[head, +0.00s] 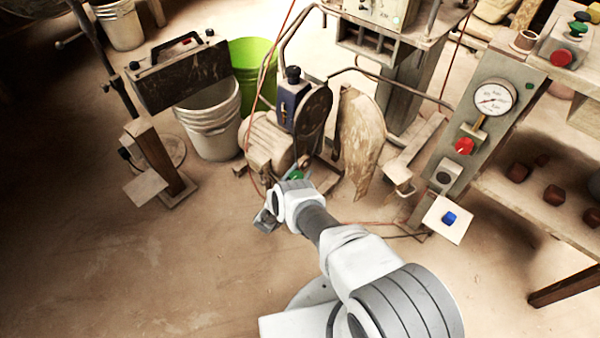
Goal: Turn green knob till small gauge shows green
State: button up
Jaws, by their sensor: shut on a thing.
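A small green knob (297,175) shows just beyond my wrist, low beside the pump and motor, partly covered by my arm. My gripper (293,182) is at it and shut; its fingers are mostly hidden behind the wrist, so the exact grip on the knob does not show. A round white gauge (495,97) with a reddish needle is on the slanted grey panel at the right; its reading is too small to make out. No separate small gauge with a green mark can be made out.
A red knob (464,146) sits below the gauge, and a blue button (449,218) on a white plate lower down. The motor (268,142) and dark wheel (314,110) stand close beyond my wrist. White buckets (210,120) stand left. The floor in front is clear.

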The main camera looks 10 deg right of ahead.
jog(key=shift+w, duration=0.1)
jog(key=o, duration=1.4)
jog(key=p+v, duration=0.1)
jog(key=v, duration=1.6)
jog(key=shift+s+a, duration=0.15)
jog(key=shift+s, duration=0.05)
